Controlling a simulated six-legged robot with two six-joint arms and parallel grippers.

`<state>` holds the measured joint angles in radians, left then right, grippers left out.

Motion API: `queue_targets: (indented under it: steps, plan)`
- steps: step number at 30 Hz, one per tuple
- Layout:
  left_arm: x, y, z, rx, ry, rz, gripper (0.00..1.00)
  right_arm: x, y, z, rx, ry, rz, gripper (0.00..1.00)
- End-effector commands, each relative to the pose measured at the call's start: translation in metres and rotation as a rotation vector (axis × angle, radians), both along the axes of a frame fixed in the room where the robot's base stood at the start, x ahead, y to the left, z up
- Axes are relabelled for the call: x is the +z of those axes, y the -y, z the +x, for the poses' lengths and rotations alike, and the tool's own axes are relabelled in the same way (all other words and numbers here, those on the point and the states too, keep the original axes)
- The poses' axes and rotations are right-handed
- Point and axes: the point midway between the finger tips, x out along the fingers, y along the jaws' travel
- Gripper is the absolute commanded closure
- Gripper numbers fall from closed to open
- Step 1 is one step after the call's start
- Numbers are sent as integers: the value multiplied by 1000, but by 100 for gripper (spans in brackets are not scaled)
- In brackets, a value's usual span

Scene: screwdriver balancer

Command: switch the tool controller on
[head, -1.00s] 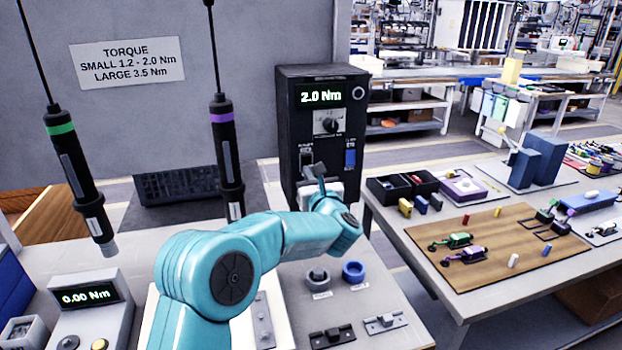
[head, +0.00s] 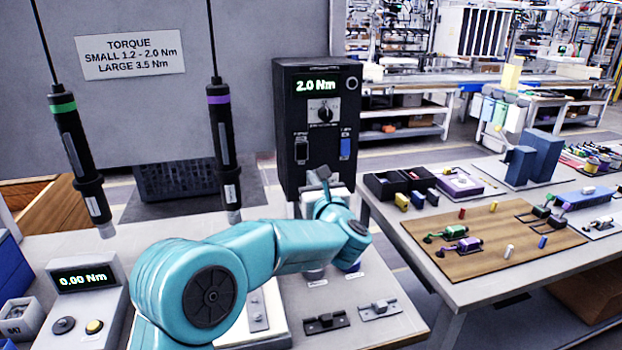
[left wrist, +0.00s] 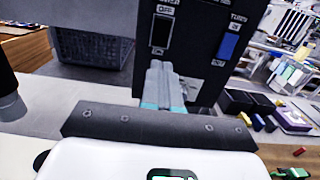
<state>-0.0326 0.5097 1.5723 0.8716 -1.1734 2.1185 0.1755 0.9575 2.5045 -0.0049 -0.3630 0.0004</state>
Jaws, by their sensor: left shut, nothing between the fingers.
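The tool controller (head: 293,105) is a tall black box with a lit display reading "2.0 Nm", a round knob, a black rocker switch (head: 301,149) at lower left and a blue one at lower right. The black switch also shows in the left wrist view (left wrist: 161,32), with "OFF" printed above it. My left gripper (head: 323,174) is in front of the controller, below the black switch. In the left wrist view its fingers (left wrist: 162,68) are together and empty, just below that switch; I cannot tell whether they touch the panel. My right gripper is not in view.
Two hanging screwdrivers, green-banded (head: 80,155) and purple-banded (head: 223,145), are left of the controller. A torque meter (head: 88,300) reading "0.00 Nm" stands at lower left. A second table (head: 470,283) with parts lies to the right.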

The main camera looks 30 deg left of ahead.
Motion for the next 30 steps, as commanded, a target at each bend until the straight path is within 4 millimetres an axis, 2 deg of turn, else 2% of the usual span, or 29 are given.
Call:
queue_targets:
  steps: [3, 10, 30]
  plan:
    - [-3, 18, -14, -5, 1, 0, 100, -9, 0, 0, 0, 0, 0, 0]
    - [-4, 42, -35, -2, 1, 0, 100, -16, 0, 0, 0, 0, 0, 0]
    - [-4, 48, -41, -1, 1, 1, 100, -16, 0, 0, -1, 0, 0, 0]
